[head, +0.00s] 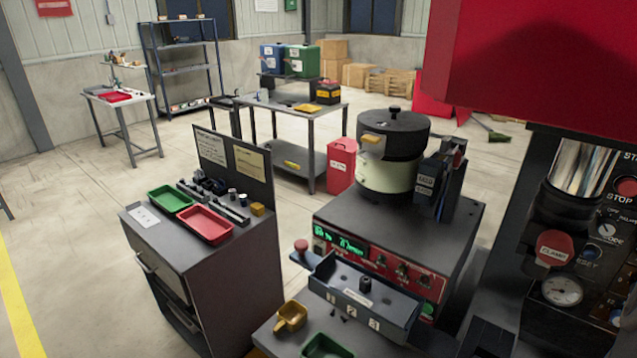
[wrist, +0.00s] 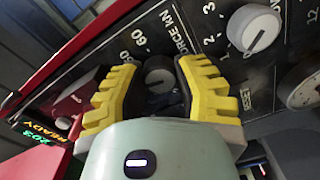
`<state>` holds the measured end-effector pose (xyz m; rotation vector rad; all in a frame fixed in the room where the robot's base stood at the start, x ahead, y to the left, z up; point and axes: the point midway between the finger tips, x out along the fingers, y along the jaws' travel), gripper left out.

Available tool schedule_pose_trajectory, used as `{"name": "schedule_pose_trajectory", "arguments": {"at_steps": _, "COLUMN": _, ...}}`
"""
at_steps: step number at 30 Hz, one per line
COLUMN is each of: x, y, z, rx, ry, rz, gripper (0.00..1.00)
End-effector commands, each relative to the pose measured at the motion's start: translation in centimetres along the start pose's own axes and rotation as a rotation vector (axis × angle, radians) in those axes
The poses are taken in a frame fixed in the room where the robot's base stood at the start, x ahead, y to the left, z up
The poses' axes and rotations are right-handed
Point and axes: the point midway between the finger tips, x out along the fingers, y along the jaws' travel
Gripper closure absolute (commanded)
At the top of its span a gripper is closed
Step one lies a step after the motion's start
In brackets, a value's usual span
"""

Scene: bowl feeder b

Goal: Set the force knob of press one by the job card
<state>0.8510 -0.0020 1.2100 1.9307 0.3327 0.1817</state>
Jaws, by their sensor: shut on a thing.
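In the wrist view, the dark round force knob (wrist: 158,73) sits on a black panel under the lettering "FORCE KN". Scale numbers show beside it, one reading 60. My gripper (wrist: 158,80) has its yellow ribbed fingers on either side of the knob and is shut on it. The fingers cover part of the scale, and I cannot read where the knob points.

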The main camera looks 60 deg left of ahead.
Motion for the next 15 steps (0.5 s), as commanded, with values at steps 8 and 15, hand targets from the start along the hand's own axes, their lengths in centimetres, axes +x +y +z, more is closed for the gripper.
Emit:
{"name": "schedule_pose_trajectory", "arguments": {"at_steps": 8, "x": 0.03, "y": -0.3, "z": -0.04, "rx": -0.157, "ry": -0.004, "rz": -0.003, "gripper": 1.0}}
{"name": "schedule_pose_trajectory", "arguments": {"at_steps": 15, "x": 0.01, "y": -0.13, "z": 0.03, "rx": -0.218, "ry": -0.009, "rz": -0.002, "gripper": 1.0}}
